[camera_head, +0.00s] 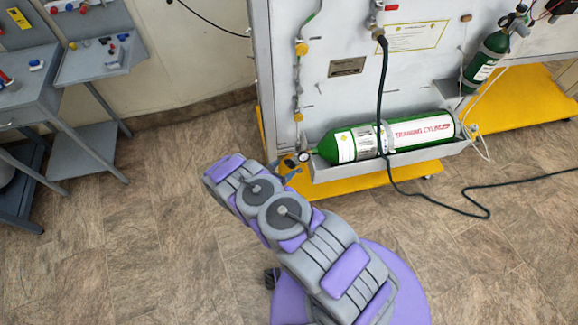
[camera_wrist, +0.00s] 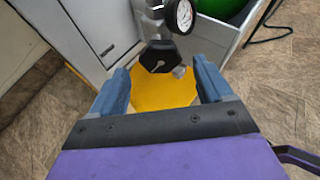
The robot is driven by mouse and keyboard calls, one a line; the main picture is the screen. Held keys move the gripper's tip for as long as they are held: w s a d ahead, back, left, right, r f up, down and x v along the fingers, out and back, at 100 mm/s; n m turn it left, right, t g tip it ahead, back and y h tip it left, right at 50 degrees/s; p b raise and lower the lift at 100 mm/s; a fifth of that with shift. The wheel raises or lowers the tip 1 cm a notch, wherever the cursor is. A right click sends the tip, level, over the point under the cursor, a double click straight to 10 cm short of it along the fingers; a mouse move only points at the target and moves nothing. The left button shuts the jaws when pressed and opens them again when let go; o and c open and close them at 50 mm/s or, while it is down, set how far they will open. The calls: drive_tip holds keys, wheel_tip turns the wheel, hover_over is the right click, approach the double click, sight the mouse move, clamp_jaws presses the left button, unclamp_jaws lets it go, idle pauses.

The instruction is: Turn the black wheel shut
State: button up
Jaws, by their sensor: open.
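The black wheel (camera_wrist: 160,56) is a small faceted knob on a metal valve stem in the wrist view. It sits ahead of my gripper (camera_wrist: 160,68), between the lines of its two blue fingers. The fingers are apart, with nothing held between them; I cannot tell whether either touches the wheel. A round gauge (camera_wrist: 181,15) is just above the wheel. In the head view the gauge (camera_head: 304,156) is at the left end of the green training cylinder (camera_head: 357,143), which lies on its side. My arm reaches there and largely hides the wheel and gripper.
The cylinder lies in a grey tray (camera_head: 392,160) on a white panel stand with a yellow base (camera_head: 385,182). A black hose (camera_head: 415,194) hangs down and runs across the floor. Grey work tables (camera_head: 85,66) stand at left. The floor between is clear.

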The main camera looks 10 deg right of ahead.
sight(288, 165)
drive_tip(key=shift+b+x, duration=0.45)
drive_tip(key=shift+x, duration=1.85)
drive_tip(key=c, duration=1)
drive_tip(key=shift+o, duration=0.2)
